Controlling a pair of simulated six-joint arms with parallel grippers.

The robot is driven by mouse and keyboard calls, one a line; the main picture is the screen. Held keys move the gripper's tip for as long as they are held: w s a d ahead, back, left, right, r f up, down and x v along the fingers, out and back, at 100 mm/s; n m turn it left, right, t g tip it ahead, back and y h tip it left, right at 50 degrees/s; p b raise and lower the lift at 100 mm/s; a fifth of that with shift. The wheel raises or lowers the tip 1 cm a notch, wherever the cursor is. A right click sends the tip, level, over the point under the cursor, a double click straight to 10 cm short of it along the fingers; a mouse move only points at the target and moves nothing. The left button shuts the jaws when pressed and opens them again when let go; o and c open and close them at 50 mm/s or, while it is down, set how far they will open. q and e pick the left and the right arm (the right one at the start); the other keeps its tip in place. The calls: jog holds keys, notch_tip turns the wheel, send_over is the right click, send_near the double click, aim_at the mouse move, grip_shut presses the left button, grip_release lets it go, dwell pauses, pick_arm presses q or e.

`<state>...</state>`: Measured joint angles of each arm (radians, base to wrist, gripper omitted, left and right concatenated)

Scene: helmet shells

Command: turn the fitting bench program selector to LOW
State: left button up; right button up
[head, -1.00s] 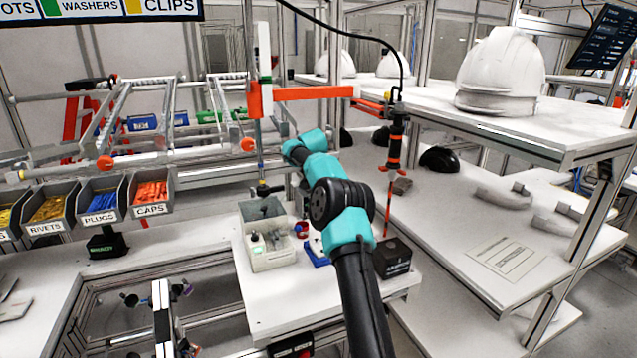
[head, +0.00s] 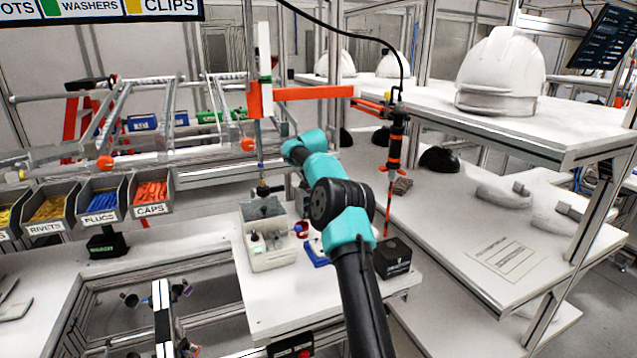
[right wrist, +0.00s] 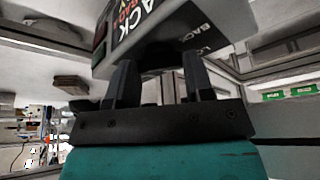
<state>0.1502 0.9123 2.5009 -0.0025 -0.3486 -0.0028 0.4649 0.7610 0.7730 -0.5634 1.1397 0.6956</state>
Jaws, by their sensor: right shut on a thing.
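My right arm reaches from the bottom of the head view towards the far bench, and its gripper is hidden there. In the right wrist view my right gripper (right wrist: 158,65) has its two dark fingers on either side of a dark knob (right wrist: 161,49), shut on it. The knob sits on a pale box (right wrist: 190,35) with printed labels, partly cut off by the top edge. The knob is in shadow, and I cannot tell which setting it points to. My left gripper is not in view.
An orange-banded tool (head: 396,145) hangs just right of the arm. A white helmet (head: 500,72) sits on the right shelf. Parts bins (head: 152,195) line the left.

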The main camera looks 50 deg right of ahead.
dwell(0.7)
jog(key=o, duration=0.9)
jog(key=v, duration=1.7)
jog(key=shift+r, duration=0.2)
